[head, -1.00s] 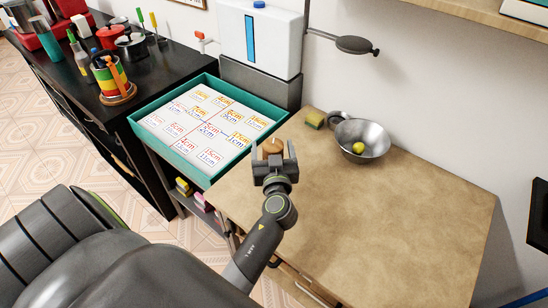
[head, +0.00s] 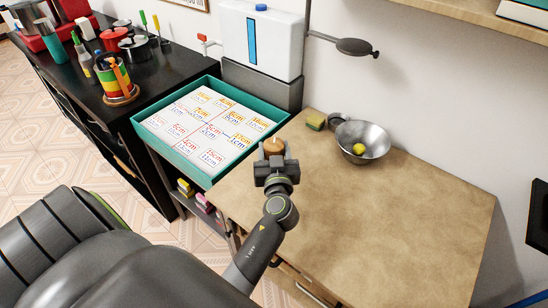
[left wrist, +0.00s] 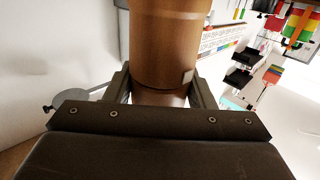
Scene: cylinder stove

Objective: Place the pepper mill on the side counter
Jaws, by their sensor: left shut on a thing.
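The pepper mill (head: 274,144) is a brown wooden cylinder, and only its rounded top shows in the head view, near the left edge of the wooden counter (head: 330,225). In the left wrist view the mill (left wrist: 166,45) fills the upper middle, standing between the fingers. My left gripper (head: 274,151) is shut on the mill, with a finger touching each side; it also shows in the left wrist view (left wrist: 160,88). The mill's base is hidden in the head view, so I cannot tell whether it touches the counter. My right gripper is not in view.
A teal tray (head: 165,150) with a number-printed sheet adjoins the counter's left. The counter's middle and front are clear. A black counter (head: 75,85) with utensils stands farther left.

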